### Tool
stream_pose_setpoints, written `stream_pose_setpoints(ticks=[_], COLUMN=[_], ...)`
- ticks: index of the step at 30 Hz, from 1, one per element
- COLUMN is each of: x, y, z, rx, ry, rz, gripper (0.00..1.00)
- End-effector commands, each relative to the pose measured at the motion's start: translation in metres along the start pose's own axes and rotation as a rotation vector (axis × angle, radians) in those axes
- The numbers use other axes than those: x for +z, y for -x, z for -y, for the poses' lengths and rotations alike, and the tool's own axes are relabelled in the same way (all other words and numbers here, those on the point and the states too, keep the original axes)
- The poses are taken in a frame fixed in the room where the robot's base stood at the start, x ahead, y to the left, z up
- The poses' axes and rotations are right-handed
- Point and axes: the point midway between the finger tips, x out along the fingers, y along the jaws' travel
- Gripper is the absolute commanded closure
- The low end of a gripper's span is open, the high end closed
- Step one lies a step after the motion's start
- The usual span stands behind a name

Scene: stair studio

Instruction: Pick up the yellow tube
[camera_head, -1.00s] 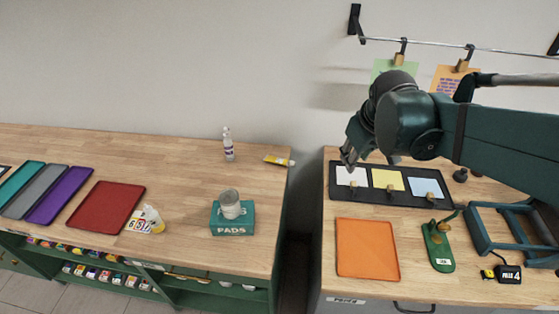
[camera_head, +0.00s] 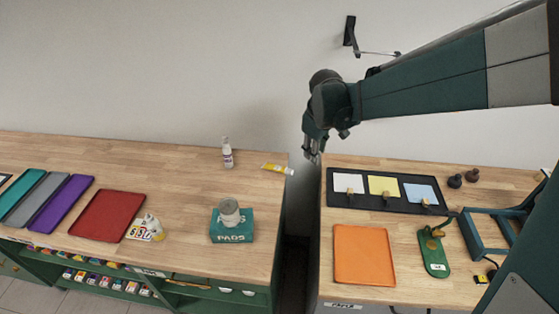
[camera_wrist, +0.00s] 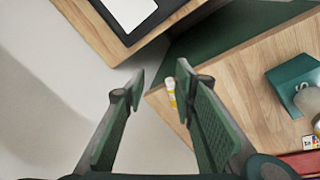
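The yellow tube (camera_head: 277,169) lies on the left wooden counter near its right end, close to the wall, with its white end to the right. In the wrist view the tube (camera_wrist: 171,92) shows beyond the tip of the right finger, which may hide part of it. My gripper (camera_head: 314,152) is in the air above the gap between the counters, to the right of the tube and apart from it. In the wrist view its two fingers (camera_wrist: 158,90) are spread wide with nothing between them.
A white bottle (camera_head: 227,153) stands left of the tube. A teal pads box (camera_head: 231,233) with a grey can (camera_head: 229,211) on it is nearer the front. A red tray (camera_head: 107,215) lies further left. The right counter holds a black tray (camera_head: 337,200) and an orange tray (camera_head: 363,255).

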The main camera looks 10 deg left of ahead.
Motion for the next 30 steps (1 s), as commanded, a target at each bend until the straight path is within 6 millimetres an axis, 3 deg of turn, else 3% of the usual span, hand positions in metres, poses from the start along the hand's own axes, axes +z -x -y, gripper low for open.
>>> stream_pose_setpoints(ticks=[18,24,30], x=[-0.083,-0.099,-0.104], y=[-0.091,-0.115,-0.126], z=[0.015,0.022,0.026], rx=[-0.055,-0.069,-0.076], ry=[0.241,0.297,0.321], rz=[0.072,0.088,0.095], gripper=[0.72,0.72,0.72])
